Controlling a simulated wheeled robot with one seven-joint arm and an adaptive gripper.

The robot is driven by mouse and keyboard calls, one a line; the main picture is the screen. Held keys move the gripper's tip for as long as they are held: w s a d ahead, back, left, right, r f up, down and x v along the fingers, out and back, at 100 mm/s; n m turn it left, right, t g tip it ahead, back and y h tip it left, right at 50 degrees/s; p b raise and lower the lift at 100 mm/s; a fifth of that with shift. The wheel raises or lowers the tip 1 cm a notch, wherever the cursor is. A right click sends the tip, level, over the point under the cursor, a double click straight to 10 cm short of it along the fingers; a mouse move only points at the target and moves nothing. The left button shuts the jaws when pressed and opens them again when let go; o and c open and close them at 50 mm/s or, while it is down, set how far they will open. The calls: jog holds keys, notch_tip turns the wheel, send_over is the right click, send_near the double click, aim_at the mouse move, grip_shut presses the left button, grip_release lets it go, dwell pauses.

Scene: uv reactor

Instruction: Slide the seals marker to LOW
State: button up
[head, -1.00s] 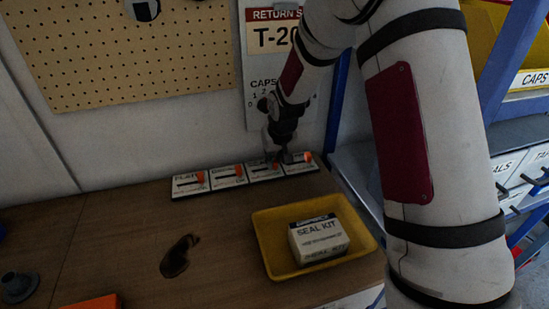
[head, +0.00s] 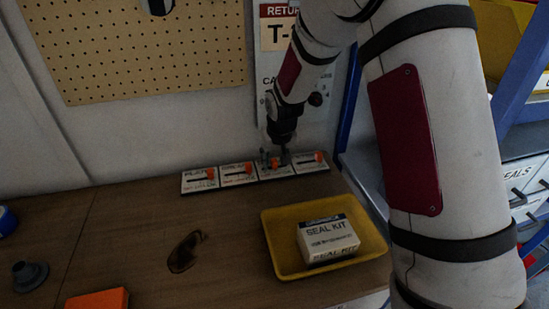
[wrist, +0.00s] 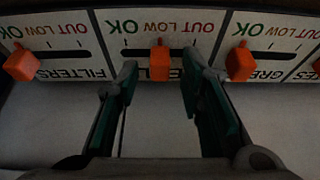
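The seals panel appears to be the third label plate (head: 290,171) from the left in the head view; its name is partly hidden by a finger in the wrist view. Its orange marker (wrist: 160,63) stands at mid-slot, about at LOW, in the upside-down wrist view. It also shows in the head view (head: 275,163). My gripper (wrist: 157,72) is open, with one dark green finger on each side of this marker and a visible gap to both. In the head view my gripper (head: 276,157) is low over this plate.
The FILTERS marker (wrist: 22,64) and the other neighbouring marker (wrist: 240,62) stand close on both sides, near their OK ends. A yellow tray (head: 277,253) with a seal kit box (head: 328,239) lies in front. The wall with pegboard (head: 140,50) rises behind.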

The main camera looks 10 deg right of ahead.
jog(key=shift+r, duration=0.15)
jog(key=v, duration=1.1)
jog(key=shift+s+r, duration=0.25)
jog(key=shift+r, duration=0.05)
jog(key=s+d+r, duration=0.1)
jog(key=s+r, duration=0.4)
jog(key=s, duration=0.3)
jog(key=s+d+r, duration=0.2)
jog(key=s+r, duration=0.3)
jog(key=s, duration=1.9)
jog(key=shift+s+d+r, duration=0.15)
jog(key=shift+s+d, duration=0.05)
jog(key=shift+d, duration=0.05)
